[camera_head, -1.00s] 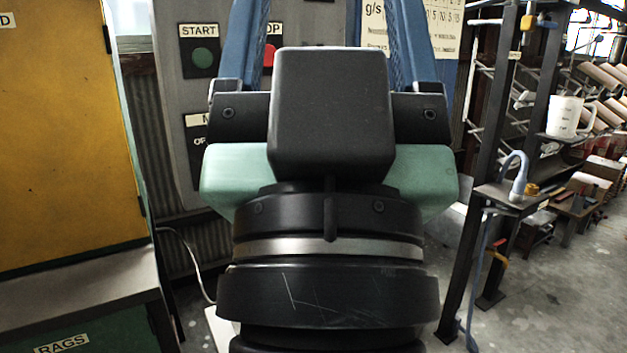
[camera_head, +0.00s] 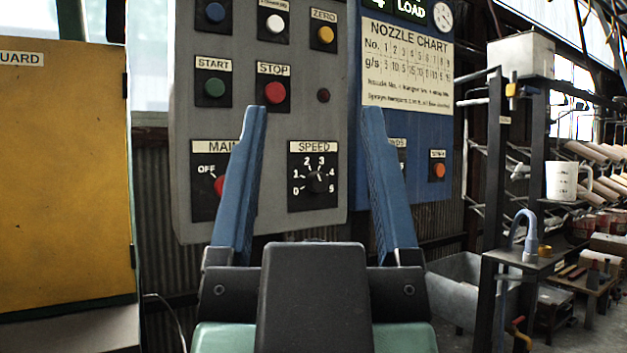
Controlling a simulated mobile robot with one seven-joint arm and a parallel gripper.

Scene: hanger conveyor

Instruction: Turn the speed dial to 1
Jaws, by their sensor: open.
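The speed dial (camera_head: 317,183) is a black knob on a black plate under the SPEED label. Numbers from 0 to 5 ring it, with 1 at its left. Its pointer seems to lean up towards 3, but it is too small to be sure. My gripper (camera_head: 313,112) is open and empty, with two blue fingers pointing up in the picture. The dial shows in the gap between the fingers, nothing covering it. The fingers appear to be in front of the panel, apart from the dial; the exact distance cannot be told.
The grey panel also carries a green START button (camera_head: 214,87), a red STOP button (camera_head: 275,93) and a red MAIN switch (camera_head: 219,186), partly behind my left finger. A blue panel (camera_head: 432,150) adjoins at right. A yellow cabinet (camera_head: 65,180) stands left, a rack with a mug (camera_head: 562,181) right.

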